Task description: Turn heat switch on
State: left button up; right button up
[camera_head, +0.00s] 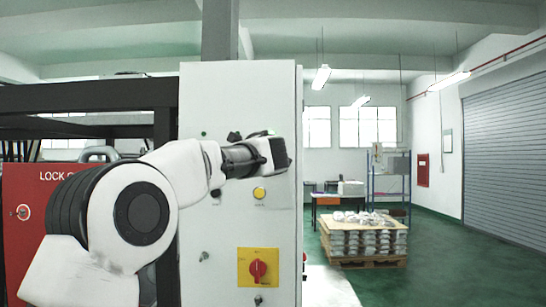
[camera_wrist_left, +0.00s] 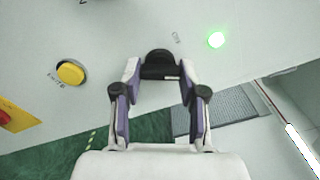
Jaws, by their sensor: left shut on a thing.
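In the left wrist view my left gripper (camera_wrist_left: 159,76) has its two purple-padded fingers shut on a black rotary knob (camera_wrist_left: 158,58) on the pale panel. The knob lies between the fingertips. A lit green lamp (camera_wrist_left: 216,40) is to the right of the knob, and a yellow button (camera_wrist_left: 71,72) to its left. In the head view my left arm reaches across the front of the white cabinet (camera_head: 240,90), and its wrist hides the knob. The yellow button (camera_head: 259,193) shows below the wrist. My right gripper is in neither view.
A red rotary switch (camera_head: 258,270) on a yellow plate sits low on the cabinet. A red lock-out panel (camera_head: 60,190) is at the left. A pallet of castings (camera_head: 362,240) stands behind at the right. The green floor right of it is clear.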

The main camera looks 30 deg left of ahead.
pick_arm(q)
jog(key=shift+r, duration=0.2)
dwell(0.4)
jog(key=o, duration=1)
jog(key=shift+o, duration=0.8)
jog(key=shift+a+f, duration=0.15)
jog(key=shift+a, duration=0.05)
jog(key=v, duration=0.7)
jog(key=shift+s+d, duration=0.15)
